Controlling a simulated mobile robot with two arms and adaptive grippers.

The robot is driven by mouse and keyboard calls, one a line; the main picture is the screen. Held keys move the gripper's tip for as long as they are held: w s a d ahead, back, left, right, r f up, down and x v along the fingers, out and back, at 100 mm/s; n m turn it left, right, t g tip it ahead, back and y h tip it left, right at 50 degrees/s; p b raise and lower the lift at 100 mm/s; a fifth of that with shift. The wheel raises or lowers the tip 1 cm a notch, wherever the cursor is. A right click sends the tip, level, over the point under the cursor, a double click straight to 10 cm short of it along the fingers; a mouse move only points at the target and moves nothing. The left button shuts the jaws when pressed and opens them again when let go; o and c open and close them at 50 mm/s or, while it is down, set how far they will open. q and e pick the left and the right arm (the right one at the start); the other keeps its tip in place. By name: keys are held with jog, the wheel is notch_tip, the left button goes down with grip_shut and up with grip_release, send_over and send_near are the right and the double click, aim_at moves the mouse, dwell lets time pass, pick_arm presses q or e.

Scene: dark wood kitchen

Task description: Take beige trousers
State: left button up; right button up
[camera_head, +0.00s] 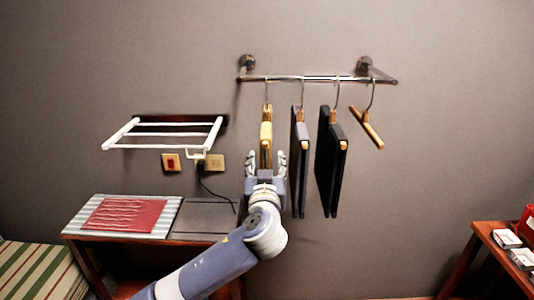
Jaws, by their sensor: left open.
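The beige trousers (266,140) hang folded on a hanger at the left end of the metal rail (315,79). My left gripper (265,158) is open just below and in front of them. Its fingers stand to the left and right of the lower part of the trousers in this view. The gripper hides their bottom end, and I cannot tell whether it touches them. My right gripper is not in view.
Dark trousers (300,165) hang close on the right, black ones (328,165) beyond, then an empty hanger (367,127). A white rack (165,133) and sockets are on the wall at left. A table (210,216) stands below; a side table (485,232) is at right.

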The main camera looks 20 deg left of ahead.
pick_arm(q)
jog(key=x, duration=0.2)
jog(key=shift+w+a, duration=0.1)
jog(key=shift+w, duration=0.3)
jog(key=shift+c, duration=0.3)
grip_shut()
jog(key=shift+r, duration=0.1)
